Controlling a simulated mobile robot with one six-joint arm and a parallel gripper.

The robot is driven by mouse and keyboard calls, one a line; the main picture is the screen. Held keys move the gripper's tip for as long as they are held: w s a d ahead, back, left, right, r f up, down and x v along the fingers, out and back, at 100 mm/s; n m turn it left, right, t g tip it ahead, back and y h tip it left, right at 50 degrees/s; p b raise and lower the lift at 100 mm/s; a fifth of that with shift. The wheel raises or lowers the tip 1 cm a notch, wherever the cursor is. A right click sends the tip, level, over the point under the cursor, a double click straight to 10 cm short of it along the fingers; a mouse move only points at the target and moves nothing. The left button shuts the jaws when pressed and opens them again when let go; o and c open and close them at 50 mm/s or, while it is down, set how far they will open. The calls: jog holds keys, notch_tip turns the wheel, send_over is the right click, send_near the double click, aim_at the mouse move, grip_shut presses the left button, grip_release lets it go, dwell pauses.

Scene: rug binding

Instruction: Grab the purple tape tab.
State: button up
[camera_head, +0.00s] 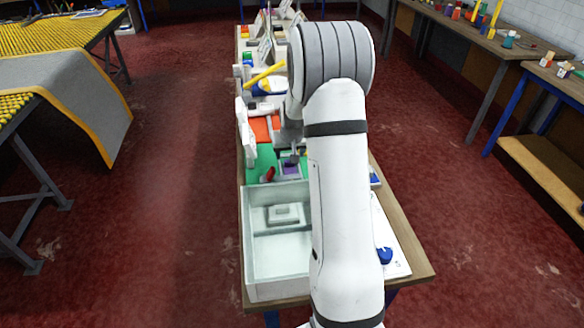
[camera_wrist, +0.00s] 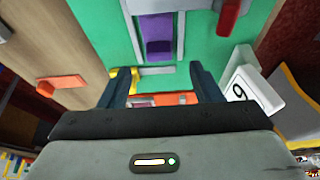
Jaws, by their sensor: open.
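The purple tape tab (camera_wrist: 158,46) lies in a pale grey frame on a green surface (camera_wrist: 195,38), at the upper middle of the wrist view. In the head view a small purple patch (camera_head: 290,169) shows on the green area, partly covered by my arm. My gripper (camera_wrist: 163,78) is open, its two dark fingers apart with nothing held between them. In the wrist view the tab appears beyond the fingertips, roughly in line with the gap between them. The exact distance from fingers to tab is hard to judge.
A red piece (camera_wrist: 229,15) lies on the green surface beside the frame. A white tag with a digit (camera_wrist: 240,92) stands right of the fingers. An orange piece (camera_wrist: 62,83) is on the left. In the head view a white open box (camera_head: 247,270) sits in front.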

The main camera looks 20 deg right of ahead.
aim_at(291, 171)
jog(key=p+x, duration=0.1)
jog(key=x, duration=0.3)
jog(key=shift+w+d+f+p, duration=0.1)
jog(key=shift+w+d+p, duration=0.1)
jog(key=shift+w+p, duration=0.2)
jog(key=shift+w+f, duration=0.15)
jog(key=shift+f, duration=0.25)
jog(key=shift+c, duration=0.5)
jog(key=c, duration=1)
jog(key=shift+o, duration=0.2)
